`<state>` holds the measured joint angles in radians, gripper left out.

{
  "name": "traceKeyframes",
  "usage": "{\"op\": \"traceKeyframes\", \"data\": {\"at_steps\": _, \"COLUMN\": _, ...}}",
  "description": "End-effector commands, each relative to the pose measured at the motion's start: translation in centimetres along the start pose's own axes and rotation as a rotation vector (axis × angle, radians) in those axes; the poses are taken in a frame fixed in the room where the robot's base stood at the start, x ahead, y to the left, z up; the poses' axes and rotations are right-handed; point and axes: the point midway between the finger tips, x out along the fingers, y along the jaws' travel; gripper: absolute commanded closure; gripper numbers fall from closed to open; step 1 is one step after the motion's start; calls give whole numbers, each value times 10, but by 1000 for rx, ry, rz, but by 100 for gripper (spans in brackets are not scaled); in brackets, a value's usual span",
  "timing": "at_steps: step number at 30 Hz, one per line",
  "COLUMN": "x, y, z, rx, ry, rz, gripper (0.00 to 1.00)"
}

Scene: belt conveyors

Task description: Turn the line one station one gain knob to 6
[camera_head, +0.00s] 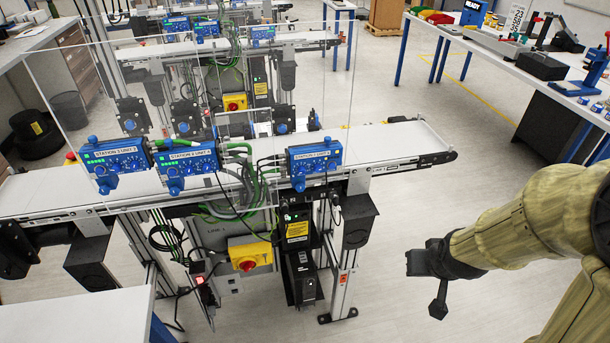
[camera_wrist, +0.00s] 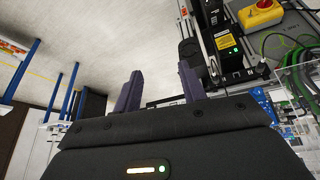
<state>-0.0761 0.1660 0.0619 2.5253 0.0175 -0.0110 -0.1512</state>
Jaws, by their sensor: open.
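Three blue station boxes with small knobs stand along the near edge of the nearer belt conveyor (camera_head: 395,140). The right box (camera_head: 315,157) appears labelled station 1, though the small print is hard to read. The middle box (camera_head: 187,165) and left box (camera_head: 113,160) stand further left. Individual gain knobs and their settings are too small to read. My gripper (camera_head: 415,262) is right of and lower than the boxes, over open floor. In the wrist view its two dark fingers (camera_wrist: 158,84) are apart with nothing between them.
A clear panel (camera_head: 75,95) rises by the left and middle boxes. Below the belt are a yellow box with a red knob (camera_head: 249,254), loose cables and a conveyor leg (camera_head: 343,280). A white table (camera_head: 80,315) stands at front left. Floor around my gripper is clear.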

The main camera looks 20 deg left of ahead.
Motion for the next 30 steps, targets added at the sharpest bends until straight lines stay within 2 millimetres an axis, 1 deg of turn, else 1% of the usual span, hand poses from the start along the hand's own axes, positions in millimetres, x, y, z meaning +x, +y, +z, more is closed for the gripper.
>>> {"op": "traceKeyframes", "data": {"at_steps": 1, "x": 13, "y": -12, "z": -13, "rx": -60, "ry": 49, "rz": -14, "gripper": 59}}
{"op": "traceKeyframes", "data": {"at_steps": 5, "x": 38, "y": -40, "z": -47, "rx": -198, "ry": 202, "rz": -35, "gripper": 59}}
{"op": "traceKeyframes", "data": {"at_steps": 6, "x": 45, "y": -50, "z": -57, "rx": -237, "ry": 250, "rz": -40, "gripper": 59}}
{"op": "traceKeyframes", "data": {"at_steps": 8, "x": 54, "y": -65, "z": -70, "rx": -292, "ry": 323, "rz": -47, "gripper": 59}}
{"op": "traceKeyframes", "data": {"at_steps": 12, "x": 70, "y": -103, "z": -95, "rx": -407, "ry": 494, "rz": -55, "gripper": 59}}
{"op": "traceKeyframes", "data": {"at_steps": 15, "x": 78, "y": -131, "z": -107, "rx": -474, "ry": 617, "rz": -54, "gripper": 59}}
{"op": "traceKeyframes", "data": {"at_steps": 19, "x": 83, "y": -168, "z": -118, "rx": -544, "ry": 777, "rz": -42, "gripper": 59}}
{"op": "traceKeyframes", "data": {"at_steps": 21, "x": 83, "y": -186, "z": -120, "rx": -573, "ry": 860, "rz": -28, "gripper": 59}}
{"op": "traceKeyframes", "data": {"at_steps": 24, "x": 82, "y": -209, "z": -120, "rx": -600, "ry": 974, "rz": 2, "gripper": 59}}
{"op": "traceKeyframes", "data": {"at_steps": 27, "x": 78, "y": -225, "z": -117, "rx": -613, "ry": 1067, "rz": 38, "gripper": 59}}
{"op": "traceKeyframes", "data": {"at_steps": 30, "x": 75, "y": -233, "z": -115, "rx": -617, "ry": 1127, "rz": 68, "gripper": 59}}
